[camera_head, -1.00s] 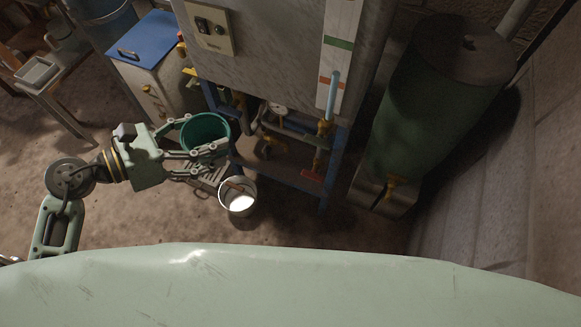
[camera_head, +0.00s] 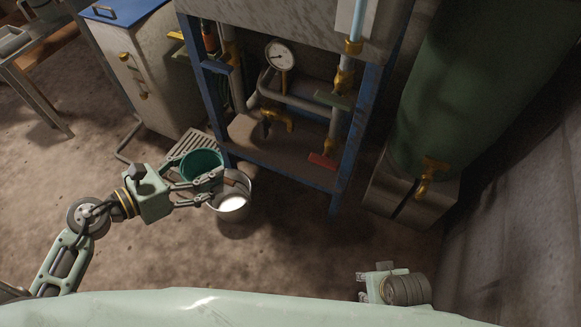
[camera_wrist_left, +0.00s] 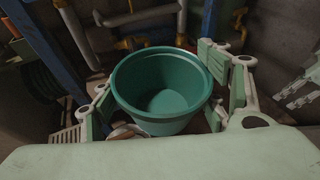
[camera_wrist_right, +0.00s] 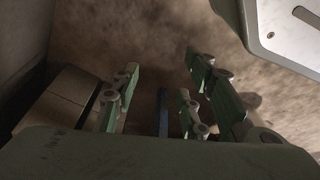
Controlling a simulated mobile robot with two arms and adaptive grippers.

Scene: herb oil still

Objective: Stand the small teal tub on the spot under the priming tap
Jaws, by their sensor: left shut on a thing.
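My left gripper (camera_head: 200,186) is shut on the small teal tub (camera_head: 203,166), one finger on each side of it. The tub is upright and looks empty; its open mouth fills the middle of the left wrist view (camera_wrist_left: 162,85). Brass taps show on the blue-framed stand: one below the gauge (camera_head: 278,118), and a pipe with a red handle (camera_head: 324,160) to its right. I cannot tell which is the priming tap, and no marked spot is clear. My right gripper (camera_head: 362,285) is low at the right; its wrist view shows the fingers (camera_wrist_right: 160,105) apart and empty.
A metal pail (camera_head: 236,212) with something white inside stands on the floor right beside the tub. A slatted grate (camera_head: 190,143) lies behind the tub. Blue stand legs (camera_head: 342,175) and a green tank (camera_head: 455,90) with a brass tap bound the right. Floor in front is clear.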

